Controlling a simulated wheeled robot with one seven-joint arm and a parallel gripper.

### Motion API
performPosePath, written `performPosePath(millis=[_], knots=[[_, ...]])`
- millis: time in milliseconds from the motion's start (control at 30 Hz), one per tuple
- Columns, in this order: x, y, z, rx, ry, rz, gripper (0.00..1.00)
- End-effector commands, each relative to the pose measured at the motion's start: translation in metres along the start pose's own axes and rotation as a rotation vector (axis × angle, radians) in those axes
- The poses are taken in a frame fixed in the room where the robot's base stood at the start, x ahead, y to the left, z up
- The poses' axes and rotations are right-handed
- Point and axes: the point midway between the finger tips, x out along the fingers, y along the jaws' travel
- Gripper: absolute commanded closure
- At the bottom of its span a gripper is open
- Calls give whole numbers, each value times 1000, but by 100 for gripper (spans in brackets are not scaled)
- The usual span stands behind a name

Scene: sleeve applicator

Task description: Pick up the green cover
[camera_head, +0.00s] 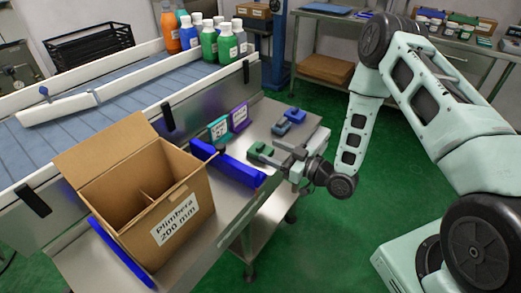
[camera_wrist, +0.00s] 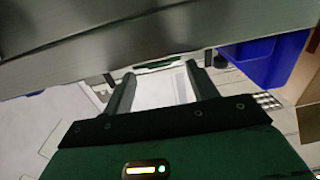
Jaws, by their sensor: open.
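The green cover (camera_head: 259,149) lies on the metal table, right of the blue divider bar in the head view. My gripper (camera_head: 274,157) is low at the table, right beside the cover, and partly hides it. In the wrist view the two fingers of my gripper (camera_wrist: 161,73) are apart with a gap between them. A thin dark green edge, seemingly the cover (camera_wrist: 158,64), shows just beyond the fingertips, between them. I cannot tell whether the fingers touch it.
A blue bar (camera_head: 228,165), a teal sign (camera_head: 218,129) and a purple sign (camera_head: 239,118) stand to the left. An open cardboard box (camera_head: 188,215) is at the front left, beside a conveyor (camera_head: 125,97).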

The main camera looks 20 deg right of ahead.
Motion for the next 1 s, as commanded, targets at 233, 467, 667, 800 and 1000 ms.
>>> performPosePath(millis=[233,467,667,800,1000], knots=[[34,0,-6,-2,3,-3,42],[51,1,-4,0,0,-1,42],[51,1,-4,0,0,-1,45],[51,1,-4,0,0,-1,84],[51,1,-4,0,0,-1,90]])
